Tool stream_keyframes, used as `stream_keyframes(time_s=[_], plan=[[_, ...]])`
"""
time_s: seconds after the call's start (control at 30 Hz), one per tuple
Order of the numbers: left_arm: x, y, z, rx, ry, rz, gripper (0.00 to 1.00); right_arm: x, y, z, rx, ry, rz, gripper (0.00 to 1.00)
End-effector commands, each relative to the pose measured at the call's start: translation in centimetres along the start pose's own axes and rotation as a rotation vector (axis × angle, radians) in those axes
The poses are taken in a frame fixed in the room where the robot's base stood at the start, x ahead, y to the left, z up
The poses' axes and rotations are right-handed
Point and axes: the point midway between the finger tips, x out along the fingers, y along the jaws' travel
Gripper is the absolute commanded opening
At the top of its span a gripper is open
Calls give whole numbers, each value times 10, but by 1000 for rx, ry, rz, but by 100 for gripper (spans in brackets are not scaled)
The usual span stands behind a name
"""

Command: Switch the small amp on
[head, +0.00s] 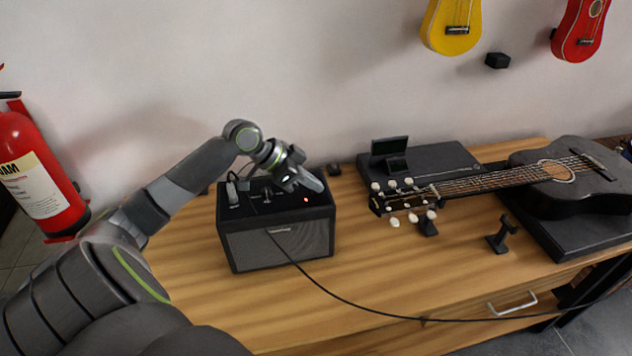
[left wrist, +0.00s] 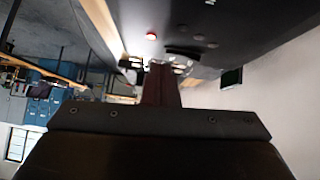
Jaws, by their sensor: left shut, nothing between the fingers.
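The small amp (head: 318,238) is a black box with a grey grille, standing upright on the wooden bench. Its top panel carries small light-coloured controls and a small red spot (head: 306,199) that looks lit. The red spot also shows in the left wrist view (left wrist: 151,36), on the dark panel. My left gripper (head: 318,185) is shut and empty, over the right part of the amp's top, close to the red spot. In the left wrist view the fingers (left wrist: 161,82) reach toward the panel and its pale knobs. I cannot tell whether they touch. My right gripper is out of view.
A black cable (head: 350,302) runs from the amp across the wooden bench (head: 190,300). A dark guitar (head: 575,190) lies on a black case to the right. A red extinguisher (head: 35,170) stands at left. Bench front left of the drawer handle (head: 512,304) is mostly clear.

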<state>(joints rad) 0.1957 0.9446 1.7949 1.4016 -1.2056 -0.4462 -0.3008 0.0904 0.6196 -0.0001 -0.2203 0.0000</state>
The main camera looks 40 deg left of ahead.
Motion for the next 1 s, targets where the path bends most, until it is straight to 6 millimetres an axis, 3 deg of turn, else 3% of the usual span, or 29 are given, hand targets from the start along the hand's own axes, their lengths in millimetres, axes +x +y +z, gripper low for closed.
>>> stream_keyframes(time_s=[0.13,0.4,0.8,1.0], plan=[[0,-2,0,-1,-1,-2,0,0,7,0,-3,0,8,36],[-3,-14,-2,-2,-3,-3,0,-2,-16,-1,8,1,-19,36],[-4,-16,-4,-1,0,-1,0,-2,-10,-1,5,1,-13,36],[-13,-13,-16,-1,1,-2,0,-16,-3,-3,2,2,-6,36]])
